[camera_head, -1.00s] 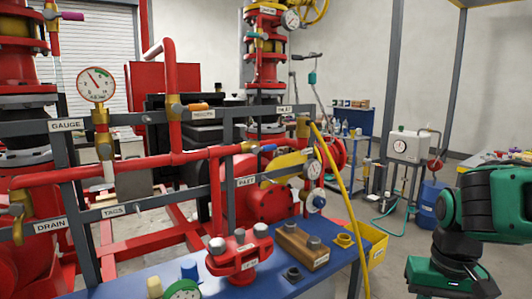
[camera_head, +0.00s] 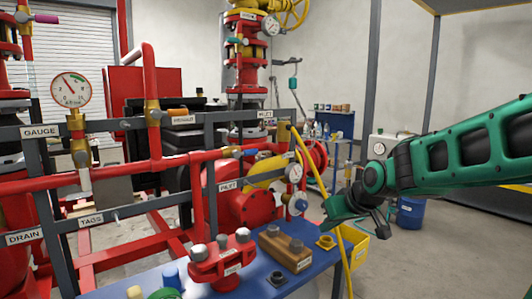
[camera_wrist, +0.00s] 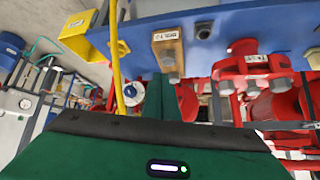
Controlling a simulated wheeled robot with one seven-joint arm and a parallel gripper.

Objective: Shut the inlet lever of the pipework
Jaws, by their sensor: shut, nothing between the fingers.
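A small blue lever handle (camera_head: 243,153) sits on a brass valve in the red horizontal pipe, lying roughly along that pipe. A white plate reading INLET (camera_head: 230,186) hangs on the grey frame just below it. My gripper (camera_head: 374,226) is right of the pipework, beside the yellow hose and apart from the lever. Its green fingers show in the wrist view (camera_wrist: 172,102), shut with nothing between them. The lever cannot be made out in the wrist view.
A yellow hose (camera_head: 305,165) hangs between my gripper and the frame. A pressure gauge (camera_head: 294,173) and a blue round knob (camera_head: 300,204) are near it. The blue bench (camera_head: 125,292) carries a red flange part (camera_head: 221,262) and a wooden block (camera_head: 285,250).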

